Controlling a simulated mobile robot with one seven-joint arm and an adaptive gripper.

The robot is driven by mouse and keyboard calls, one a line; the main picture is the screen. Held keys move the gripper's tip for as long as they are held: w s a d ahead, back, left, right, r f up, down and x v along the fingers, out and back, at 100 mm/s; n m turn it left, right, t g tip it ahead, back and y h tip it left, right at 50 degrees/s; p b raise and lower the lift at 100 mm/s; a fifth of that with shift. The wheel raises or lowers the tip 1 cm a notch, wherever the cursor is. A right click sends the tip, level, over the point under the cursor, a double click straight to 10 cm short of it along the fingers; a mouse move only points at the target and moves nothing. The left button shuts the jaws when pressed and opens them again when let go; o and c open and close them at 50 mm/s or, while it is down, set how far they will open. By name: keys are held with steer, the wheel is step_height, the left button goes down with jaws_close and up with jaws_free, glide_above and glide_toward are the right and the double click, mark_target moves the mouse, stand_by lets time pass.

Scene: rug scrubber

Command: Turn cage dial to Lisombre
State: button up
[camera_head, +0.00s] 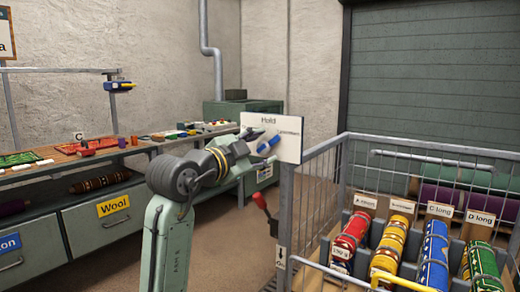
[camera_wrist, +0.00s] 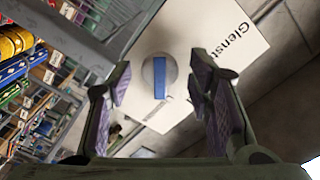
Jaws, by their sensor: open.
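The cage dial is a white board (camera_head: 288,150) on the cage's corner post, marked "Hold" at the top, with a small label on the right too small to read surely. Its blue pointer handle (camera_head: 268,144) slants up to the right. In the wrist view the round grey dial (camera_wrist: 147,72) carries the blue handle (camera_wrist: 160,80), and a label starting "Glenst" shows on the board (camera_wrist: 205,35). My gripper (camera_wrist: 160,82) is open, its fingers on either side of the handle in the picture, apparently not touching it. In the head view my gripper (camera_head: 254,150) is beside the board.
The metal cage (camera_head: 385,155) stands at right, holding colourful rolls (camera_head: 432,255) with labelled tags. A red-knobbed lever (camera_head: 260,201) is below the board. A workbench (camera_head: 85,165) with trays and drawers runs along the left.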

steer(key=v, duration=1.2)
